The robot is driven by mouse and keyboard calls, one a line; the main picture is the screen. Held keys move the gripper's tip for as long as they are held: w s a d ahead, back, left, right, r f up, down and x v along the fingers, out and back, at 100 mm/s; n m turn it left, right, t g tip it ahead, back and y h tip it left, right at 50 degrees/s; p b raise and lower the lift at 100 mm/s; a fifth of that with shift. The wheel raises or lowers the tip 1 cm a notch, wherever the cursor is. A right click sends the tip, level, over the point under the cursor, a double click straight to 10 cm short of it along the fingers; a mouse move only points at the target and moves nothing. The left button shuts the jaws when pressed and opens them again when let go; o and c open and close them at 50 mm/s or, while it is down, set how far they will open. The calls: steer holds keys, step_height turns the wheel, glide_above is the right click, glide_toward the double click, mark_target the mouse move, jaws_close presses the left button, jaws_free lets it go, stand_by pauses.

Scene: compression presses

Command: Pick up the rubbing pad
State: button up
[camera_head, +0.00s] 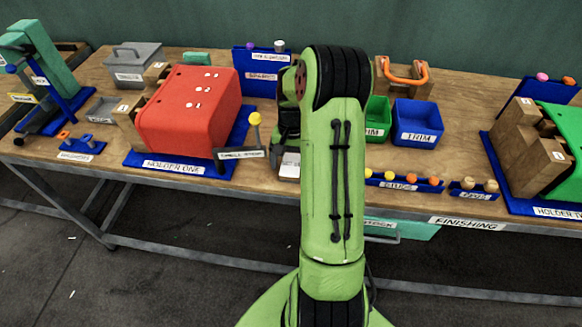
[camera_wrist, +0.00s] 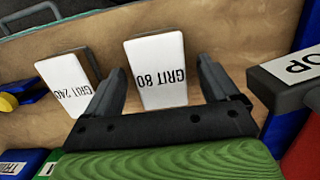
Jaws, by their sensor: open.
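In the wrist view, a white-topped pad block marked GRIT 80 (camera_wrist: 158,92) sits on the wooden bench, between the two dark fingers of my gripper (camera_wrist: 161,66). The fingers are spread apart, one on each side of the block, with gaps visible, and nothing is gripped. A second white-topped block marked GRIT 240 (camera_wrist: 70,88) lies to the left, outside the left finger. In the head view, my green arm hides the gripper and most of this spot; a small white block (camera_head: 289,168) shows just left of the arm.
In the wrist view, a dark labelled block (camera_wrist: 290,75) stands close right of my gripper. In the head view, a red press block (camera_head: 190,110) is left of my arm. Blue TRIM bin (camera_head: 418,122) and a gauge strip (camera_head: 405,182) are to the right.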

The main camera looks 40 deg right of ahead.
steer(key=shift+f, duration=0.25)
steer(key=shift+c, duration=0.4)
steer(key=c, duration=1)
